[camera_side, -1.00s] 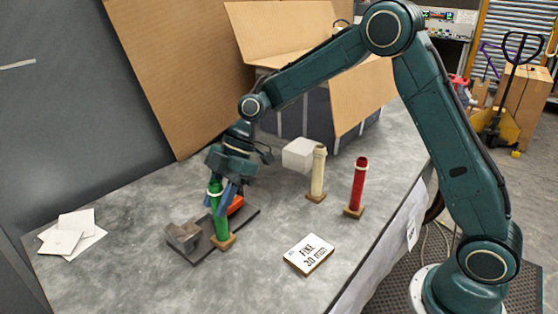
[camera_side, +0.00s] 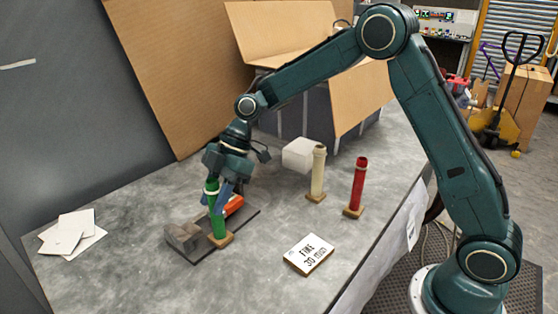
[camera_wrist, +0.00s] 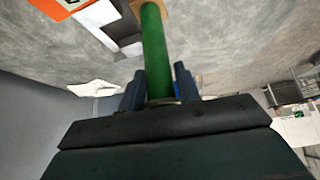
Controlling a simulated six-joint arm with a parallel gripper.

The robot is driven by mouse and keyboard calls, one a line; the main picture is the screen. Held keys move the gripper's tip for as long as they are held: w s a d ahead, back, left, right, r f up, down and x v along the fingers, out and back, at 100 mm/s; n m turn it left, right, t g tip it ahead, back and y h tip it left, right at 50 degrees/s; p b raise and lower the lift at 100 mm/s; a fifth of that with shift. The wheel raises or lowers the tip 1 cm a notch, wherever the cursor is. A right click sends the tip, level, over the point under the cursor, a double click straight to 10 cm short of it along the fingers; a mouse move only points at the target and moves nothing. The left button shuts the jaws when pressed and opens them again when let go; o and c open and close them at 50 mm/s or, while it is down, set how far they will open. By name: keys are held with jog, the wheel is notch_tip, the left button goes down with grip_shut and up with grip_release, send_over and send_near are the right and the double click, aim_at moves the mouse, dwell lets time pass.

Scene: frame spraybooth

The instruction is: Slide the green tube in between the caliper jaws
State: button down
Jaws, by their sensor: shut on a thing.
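The green tube (camera_side: 217,222) stands close to upright on a small square wooden base. My gripper (camera_side: 217,196) is shut around its upper part from above. In the wrist view the green tube (camera_wrist: 154,50) runs away from between my two blue fingers (camera_wrist: 160,88). The caliper (camera_side: 183,237) is a grey and orange tool lying on a dark board, its grey jaw block to the left of the tube. The tube's base is beside the jaw block at the board's near edge; I cannot tell whether it touches a jaw. My fingers and the tube hide part of the caliper.
A cream tube (camera_side: 318,175) and a red tube (camera_side: 358,187) stand on wooden bases to the right. A printed card block (camera_side: 308,254) lies in front. White papers (camera_side: 70,236) lie at the left. A white block (camera_side: 298,154) and an open cardboard box (camera_side: 360,95) are behind.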

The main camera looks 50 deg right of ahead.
jog(key=shift+w+a, duration=0.1)
jog(key=shift+w, duration=2.4)
dwell(0.5)
jog(key=c, duration=0.9)
grip_release()
jog(key=shift+v, duration=6.85)
